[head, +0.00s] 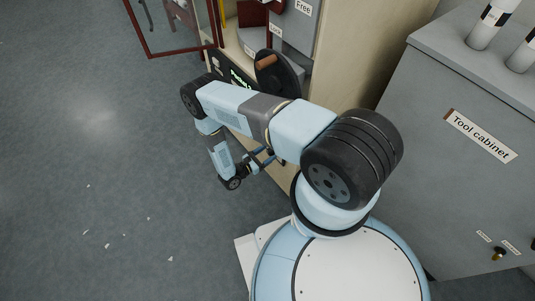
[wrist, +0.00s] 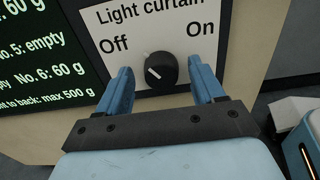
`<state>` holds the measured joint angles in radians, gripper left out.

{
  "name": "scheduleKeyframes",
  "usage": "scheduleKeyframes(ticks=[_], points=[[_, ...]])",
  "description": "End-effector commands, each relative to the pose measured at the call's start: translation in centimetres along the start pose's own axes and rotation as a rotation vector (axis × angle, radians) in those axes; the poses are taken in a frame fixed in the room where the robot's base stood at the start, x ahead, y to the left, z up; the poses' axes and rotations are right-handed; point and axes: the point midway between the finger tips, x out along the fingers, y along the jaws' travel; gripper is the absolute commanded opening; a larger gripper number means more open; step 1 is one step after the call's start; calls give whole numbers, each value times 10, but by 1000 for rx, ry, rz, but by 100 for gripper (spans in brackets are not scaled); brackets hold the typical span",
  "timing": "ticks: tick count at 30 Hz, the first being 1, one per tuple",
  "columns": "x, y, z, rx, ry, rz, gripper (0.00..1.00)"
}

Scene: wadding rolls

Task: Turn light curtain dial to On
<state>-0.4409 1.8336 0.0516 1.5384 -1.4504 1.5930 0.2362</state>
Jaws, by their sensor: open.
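The light curtain dial (wrist: 162,69) is a round black knob on a white label plate (wrist: 118,22) in the wrist view. "Off" is printed at its upper left and "On" at its upper right. A short white mark shows on the left part of the knob, slanting toward the Off side. My gripper (wrist: 164,82) is open, with one blue finger on each side of the knob. Gaps show between the fingers and the knob; I cannot tell the depth. In the head view my gripper (head: 264,158) is partly hidden by my arm, and the dial is hidden.
A dark screen with green text (wrist: 38,55) is left of the plate. The dial sits on a beige machine front (wrist: 252,35). In the head view a grey tool cabinet (head: 455,120) stands at right, and a red-framed door (head: 133,25) is open at top left. The floor at left is mostly clear.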

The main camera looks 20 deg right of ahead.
Motion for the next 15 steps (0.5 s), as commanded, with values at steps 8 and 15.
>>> scheduleKeyframes(ticks=[8,15], points=[[5,0,0,0,0,-1,68],[5,0,0,0,0,-1,55]])
